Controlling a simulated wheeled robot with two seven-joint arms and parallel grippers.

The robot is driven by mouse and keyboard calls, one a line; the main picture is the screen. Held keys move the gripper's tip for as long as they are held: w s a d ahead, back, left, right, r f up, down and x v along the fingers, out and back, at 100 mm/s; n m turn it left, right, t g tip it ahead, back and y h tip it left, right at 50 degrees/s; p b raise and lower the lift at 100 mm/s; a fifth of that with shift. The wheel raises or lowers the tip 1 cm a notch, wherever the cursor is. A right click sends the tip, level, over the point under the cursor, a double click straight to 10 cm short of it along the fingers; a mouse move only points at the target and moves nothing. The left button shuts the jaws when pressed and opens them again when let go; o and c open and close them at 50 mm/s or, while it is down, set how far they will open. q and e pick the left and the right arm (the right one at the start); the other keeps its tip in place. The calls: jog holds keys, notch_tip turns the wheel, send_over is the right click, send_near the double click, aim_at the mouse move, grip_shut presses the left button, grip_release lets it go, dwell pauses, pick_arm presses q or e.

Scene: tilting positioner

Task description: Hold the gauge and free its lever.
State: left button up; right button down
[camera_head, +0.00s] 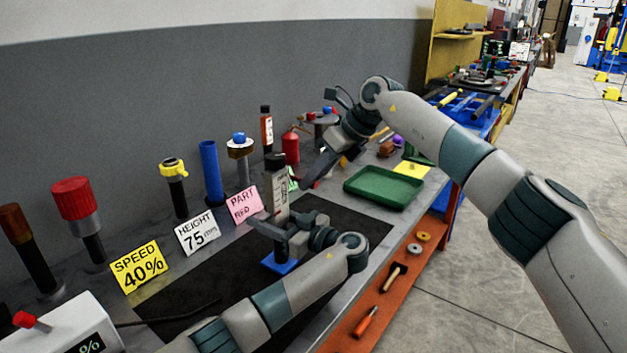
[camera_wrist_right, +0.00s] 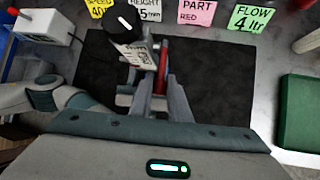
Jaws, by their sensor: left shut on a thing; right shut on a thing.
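The gauge (camera_head: 277,190) is an upright grey column with a black top and a pale label, above a blue base (camera_head: 281,263) on a dark mat. My left gripper (camera_head: 272,226) is shut around the gauge's lower column. My right gripper (camera_head: 312,180) comes from the upper right, its fingers beside the gauge's right side. In the right wrist view the gauge (camera_wrist_right: 130,48) is just left of my right gripper (camera_wrist_right: 160,72), which is shut on the red lever (camera_wrist_right: 163,60). The lever's tip and joint are largely hidden by the fingers.
Cards stand behind, including yellow SPEED 40% (camera_head: 138,267), white HEIGHT 75 (camera_head: 197,233) and pink PART RED (camera_head: 244,204). Several knobbed posts stand along the wall. A green tray (camera_head: 384,188) is to the right. A white box (camera_head: 75,328) is front left. The dark mat (camera_head: 205,290) has bare room.

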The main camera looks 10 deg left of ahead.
pick_arm(q)
jog(key=shift+d, duration=0.1)
pick_arm(e)
jog(key=c, duration=1.8)
grip_release()
jog(key=v, duration=1.2)
pick_arm(q)
jog(key=o, duration=1.6)
jog(key=v, duration=1.2)
